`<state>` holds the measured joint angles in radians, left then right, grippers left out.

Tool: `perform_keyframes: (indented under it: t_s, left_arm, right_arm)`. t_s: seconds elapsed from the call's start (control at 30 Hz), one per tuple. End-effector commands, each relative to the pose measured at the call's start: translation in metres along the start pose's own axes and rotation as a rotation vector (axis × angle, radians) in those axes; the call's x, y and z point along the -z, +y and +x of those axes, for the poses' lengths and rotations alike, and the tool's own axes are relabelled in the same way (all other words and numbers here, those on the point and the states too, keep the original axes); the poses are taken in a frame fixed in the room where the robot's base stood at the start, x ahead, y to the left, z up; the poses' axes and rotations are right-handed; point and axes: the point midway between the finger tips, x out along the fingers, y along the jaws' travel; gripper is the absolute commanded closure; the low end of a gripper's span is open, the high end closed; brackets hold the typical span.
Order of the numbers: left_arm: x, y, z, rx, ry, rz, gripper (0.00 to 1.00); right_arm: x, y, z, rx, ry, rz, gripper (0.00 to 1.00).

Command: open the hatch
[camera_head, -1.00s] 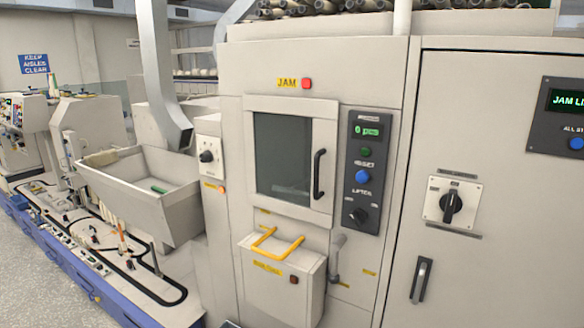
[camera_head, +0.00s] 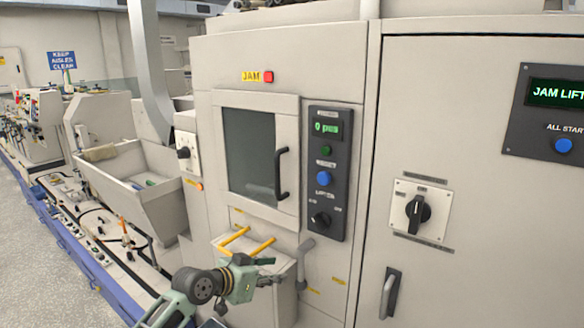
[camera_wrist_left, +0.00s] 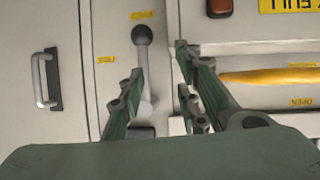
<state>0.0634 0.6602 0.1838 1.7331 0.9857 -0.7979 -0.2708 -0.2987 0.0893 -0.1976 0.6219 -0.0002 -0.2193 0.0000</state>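The hatch (camera_head: 232,118) is a pale framed door with a dark window. It looks closed on the machine front, and its black bar handle (camera_head: 281,174) is on its right side. My left gripper (camera_head: 276,271) is below the hatch, in front of the lower box. Its fingers are spread and nothing is between them in the head view. My right gripper is not in view.
A box (camera_head: 270,299) with a yellow handle (camera_head: 233,236) sits under the hatch, with the lever (camera_head: 305,250) at its right. A dark control panel (camera_head: 326,205) is right of the hatch. A red lamp (camera_head: 268,77) is above it. A cabinet with a bar handle (camera_head: 388,296) stands at right.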

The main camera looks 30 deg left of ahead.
Motion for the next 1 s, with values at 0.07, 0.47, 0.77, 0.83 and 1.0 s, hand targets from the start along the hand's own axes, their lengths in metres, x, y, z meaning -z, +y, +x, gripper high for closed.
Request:
perform_keyframes:
  t_s: [0.07,0.47,0.77,0.83,1.0]
  left_arm:
    - [0.065,-0.012,-0.019,-0.011,0.107,0.021,0.69]
    - [0.249,-0.021,-0.117,-0.082,0.447,0.083,0.69]
    - [0.274,-0.017,-0.087,-0.085,0.457,0.078,0.69]
    - [0.278,-0.016,-0.077,-0.084,0.456,0.079,0.69]
    - [0.284,-0.015,-0.058,-0.083,0.455,0.080,0.69]
  right_arm:
    - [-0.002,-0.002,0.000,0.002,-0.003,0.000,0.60]
    - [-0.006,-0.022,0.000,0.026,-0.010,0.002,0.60]
    - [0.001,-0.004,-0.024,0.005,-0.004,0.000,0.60]
    - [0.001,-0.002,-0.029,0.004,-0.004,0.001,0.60]
    - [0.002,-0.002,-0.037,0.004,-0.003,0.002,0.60]
